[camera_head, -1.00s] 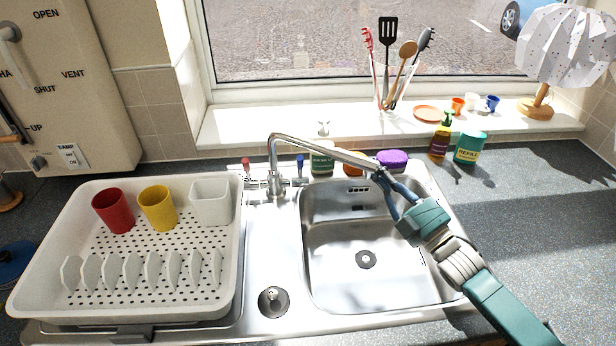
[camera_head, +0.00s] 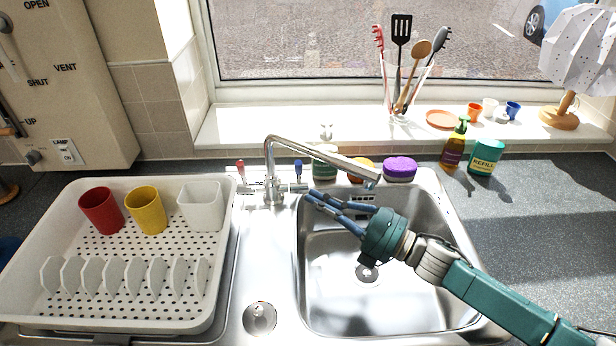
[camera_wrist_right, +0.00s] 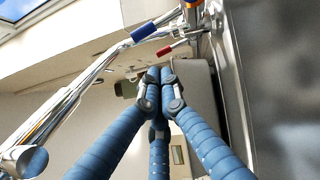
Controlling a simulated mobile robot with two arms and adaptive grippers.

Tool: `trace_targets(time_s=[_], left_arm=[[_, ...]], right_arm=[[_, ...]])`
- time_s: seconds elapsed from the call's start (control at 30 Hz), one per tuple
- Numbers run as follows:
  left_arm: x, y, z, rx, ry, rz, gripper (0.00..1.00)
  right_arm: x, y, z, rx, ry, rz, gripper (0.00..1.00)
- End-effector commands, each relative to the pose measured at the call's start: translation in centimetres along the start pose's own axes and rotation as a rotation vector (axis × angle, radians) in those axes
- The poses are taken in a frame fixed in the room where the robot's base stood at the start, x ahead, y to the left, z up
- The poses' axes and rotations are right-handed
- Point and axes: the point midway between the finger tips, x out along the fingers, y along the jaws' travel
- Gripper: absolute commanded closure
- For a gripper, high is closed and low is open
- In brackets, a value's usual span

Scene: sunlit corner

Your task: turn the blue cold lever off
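The blue cold lever (camera_head: 298,169) stands upright on the right side of the mixer tap (camera_head: 274,188), behind the sink. It also shows in the right wrist view (camera_wrist_right: 144,32), near the top. The red lever (camera_head: 241,169) stands upright on the tap's left side. My right gripper (camera_head: 310,195) is over the sink's back left edge, under the spout. Its blue fingers are drawn together at the tips, with nothing visible between them. The tips are a little below and right of the blue lever, seemingly apart from it. My left gripper is out of view.
The spout (camera_head: 325,155) reaches right above my right gripper's fingers. A green sponge pot, an orange item and a purple item (camera_head: 399,168) stand behind the sink. The drying rack (camera_head: 222,262) with cups is at left. The basin (camera_head: 350,290) is empty.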

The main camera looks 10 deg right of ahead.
Motion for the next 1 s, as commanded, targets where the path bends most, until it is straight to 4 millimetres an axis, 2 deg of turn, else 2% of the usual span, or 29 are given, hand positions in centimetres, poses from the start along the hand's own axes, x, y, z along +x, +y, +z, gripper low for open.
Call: trace_targets(time_s=[0.07,0.3,0.77,1.0], left_arm=[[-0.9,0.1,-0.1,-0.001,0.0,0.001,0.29],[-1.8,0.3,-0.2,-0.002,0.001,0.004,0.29],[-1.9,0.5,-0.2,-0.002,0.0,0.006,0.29],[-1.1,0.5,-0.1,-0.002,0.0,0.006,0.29]], right_arm=[[1.9,0.5,0.1,0.0,-0.001,0.004,1.0],[3.9,0.2,2.3,0.001,-0.002,0.0,1.0],[4.4,-0.1,2.9,0.002,-0.001,-0.001,1.0],[5.2,0.1,3.9,0.0,-0.002,0.0,1.0]])
